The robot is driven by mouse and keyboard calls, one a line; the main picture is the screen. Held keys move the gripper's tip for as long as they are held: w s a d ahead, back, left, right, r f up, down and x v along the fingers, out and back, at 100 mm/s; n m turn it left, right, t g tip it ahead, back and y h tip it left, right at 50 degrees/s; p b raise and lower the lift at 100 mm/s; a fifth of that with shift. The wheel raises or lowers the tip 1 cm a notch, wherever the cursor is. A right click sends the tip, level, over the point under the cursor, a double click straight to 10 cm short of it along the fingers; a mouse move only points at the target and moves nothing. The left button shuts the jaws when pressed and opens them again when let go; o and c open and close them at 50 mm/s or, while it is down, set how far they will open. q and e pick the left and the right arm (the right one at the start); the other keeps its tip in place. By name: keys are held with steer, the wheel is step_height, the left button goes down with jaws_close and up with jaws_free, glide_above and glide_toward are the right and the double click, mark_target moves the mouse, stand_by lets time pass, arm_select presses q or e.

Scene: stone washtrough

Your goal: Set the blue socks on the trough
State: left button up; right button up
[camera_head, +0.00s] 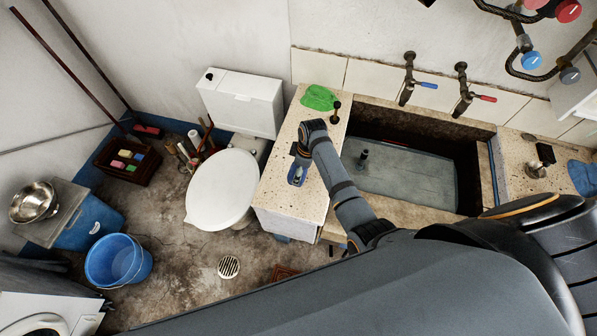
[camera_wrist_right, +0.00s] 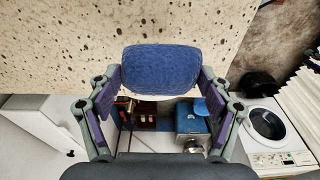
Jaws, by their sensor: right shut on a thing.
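My right gripper (camera_head: 297,172) is over the left slab of the stone trough (camera_head: 290,205), close to its left edge. It is shut on the blue socks (camera_wrist_right: 160,70), a rounded blue bundle between the two fingers in the right wrist view, where the gripper (camera_wrist_right: 160,88) also shows. In the head view only a small blue part of the socks shows between the fingers. I cannot tell whether the bundle touches the slab. The trough's basin is to the right of my arm. My left gripper is not in view.
A green cloth (camera_head: 319,97) lies at the back of the left slab, beside a dark small object (camera_head: 335,112). A blue cloth (camera_head: 583,177) lies on the right slab. Taps (camera_head: 408,80) stick out above the basin. The toilet (camera_head: 222,187) stands left of the slab.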

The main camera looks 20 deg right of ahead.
steer(key=shift+w+a+f, duration=0.1)
steer(key=shift+w, duration=0.05)
steer(key=f, duration=0.3)
steer(key=shift+w+a+f, duration=0.2)
steer(key=shift+w+f, duration=0.05)
steer(key=shift+f, duration=0.15)
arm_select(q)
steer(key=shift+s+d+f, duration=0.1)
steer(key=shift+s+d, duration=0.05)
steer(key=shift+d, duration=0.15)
arm_select(e)
steer(key=shift+s, duration=0.1)
steer(key=shift+f, duration=0.2)
steer(key=o, duration=1.3)
steer(key=shift+c, duration=0.2)
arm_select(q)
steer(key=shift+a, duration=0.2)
arm_select(e)
steer(key=shift+r, duration=0.1)
